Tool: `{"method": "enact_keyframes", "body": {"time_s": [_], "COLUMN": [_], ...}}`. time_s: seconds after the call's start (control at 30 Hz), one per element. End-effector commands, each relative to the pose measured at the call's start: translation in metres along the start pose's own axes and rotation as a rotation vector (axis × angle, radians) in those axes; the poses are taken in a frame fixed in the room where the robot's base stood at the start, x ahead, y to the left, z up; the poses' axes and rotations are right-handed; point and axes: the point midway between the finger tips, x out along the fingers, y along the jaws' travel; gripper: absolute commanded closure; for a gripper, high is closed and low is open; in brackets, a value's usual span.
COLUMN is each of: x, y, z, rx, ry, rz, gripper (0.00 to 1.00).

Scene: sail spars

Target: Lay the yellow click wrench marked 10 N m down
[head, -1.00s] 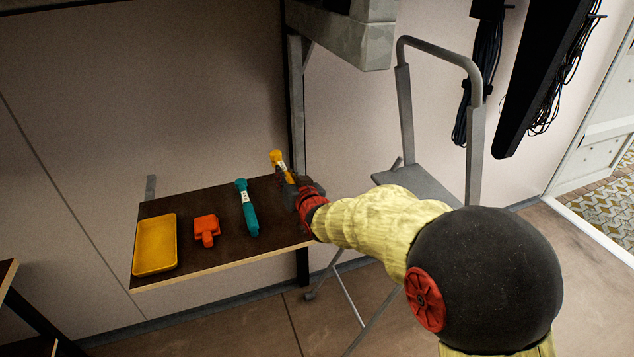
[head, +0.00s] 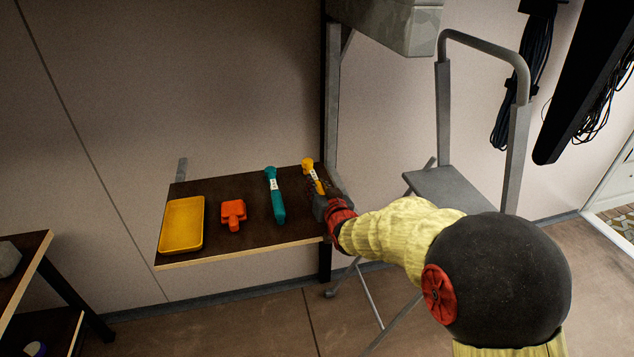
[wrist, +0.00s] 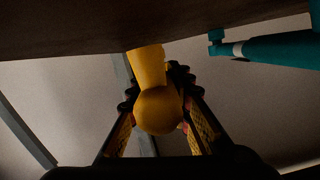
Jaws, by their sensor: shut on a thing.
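The yellow click wrench (head: 311,175) is at the right end of a dark wall shelf (head: 205,190), with its head toward the wall and a pale label on its shaft. The label is too small to read. My gripper (head: 323,196) is shut on its handle end. In the wrist view my gripper (wrist: 158,95) has its fingers on both sides of the rounded yellow end (wrist: 160,110). The wrench is very low over the shelf; I cannot tell whether it touches. My fingers hide part of the handle.
A teal wrench (head: 275,197) lies just left of the yellow one; it also shows in the wrist view (wrist: 280,49). An orange tool (head: 233,214) and a yellow tray (head: 182,225) lie further left. A grey step stool (head: 450,187) stands to the right.

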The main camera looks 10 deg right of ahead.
Motion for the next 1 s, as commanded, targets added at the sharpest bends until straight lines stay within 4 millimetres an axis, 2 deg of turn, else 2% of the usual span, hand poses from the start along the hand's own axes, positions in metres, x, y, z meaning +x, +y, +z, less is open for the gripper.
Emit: {"method": "enact_keyframes", "body": {"time_s": [0.37,1.0], "x": [0.000,0.003], "y": [0.000,0.002], "z": [-0.001,0.010], "rx": [0.000,0.000], "ry": [0.003,0.002], "rz": [-0.001,-0.001], "gripper": [1.00,1.00]}}
